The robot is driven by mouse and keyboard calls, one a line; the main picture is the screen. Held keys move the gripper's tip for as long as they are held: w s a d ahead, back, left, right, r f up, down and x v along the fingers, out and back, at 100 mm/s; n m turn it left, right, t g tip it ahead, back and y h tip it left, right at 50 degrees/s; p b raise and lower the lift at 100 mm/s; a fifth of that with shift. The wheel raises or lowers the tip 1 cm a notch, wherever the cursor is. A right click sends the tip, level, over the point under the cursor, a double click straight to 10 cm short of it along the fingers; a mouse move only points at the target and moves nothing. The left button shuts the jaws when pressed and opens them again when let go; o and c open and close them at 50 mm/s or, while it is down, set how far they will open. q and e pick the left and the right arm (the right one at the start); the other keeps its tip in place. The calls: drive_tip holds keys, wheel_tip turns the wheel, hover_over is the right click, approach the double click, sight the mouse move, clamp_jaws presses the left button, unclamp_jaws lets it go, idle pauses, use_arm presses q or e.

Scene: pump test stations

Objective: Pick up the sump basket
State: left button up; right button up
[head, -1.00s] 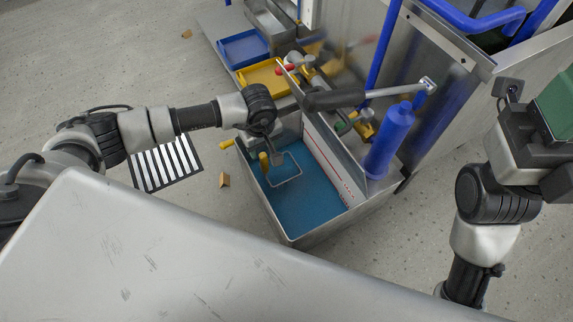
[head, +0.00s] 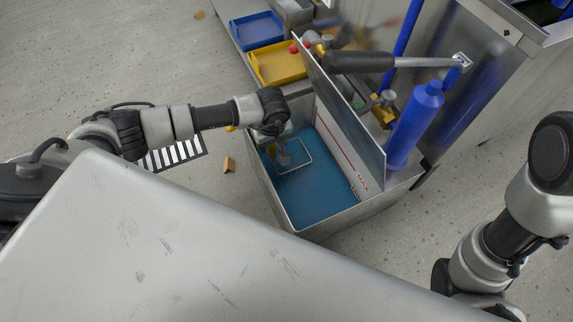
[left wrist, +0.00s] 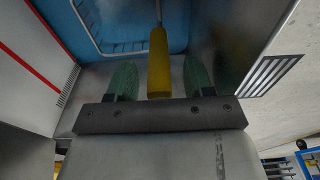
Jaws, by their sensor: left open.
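The sump basket shows its pale wire rim (head: 308,153) inside the blue-floored tank (head: 325,212) in the head view. The rim also shows at the top of the left wrist view (left wrist: 92,38). Its upright yellow handle (left wrist: 158,65) stands between the two green fingers of my left gripper (left wrist: 155,80), with a visible gap on each side. In the head view my left gripper (head: 285,157) reaches down into the tank's far left corner and mostly hides the handle. The lower basket is hard to make out. My right gripper is out of frame.
A tall metal plate (head: 345,115) rises along the tank's right side. Beyond it are a blue cylinder (head: 414,125) and a black-gripped lever (head: 360,62). Yellow (head: 277,65) and blue (head: 257,31) trays lie behind. A small brown block (head: 229,164) is on the floor.

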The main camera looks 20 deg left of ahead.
use_arm(q)
drive_tip(key=shift+f, duration=0.2)
drive_tip(key=shift+c, duration=0.3)
clamp_jaws()
drive_tip(key=shift+r, duration=0.1)
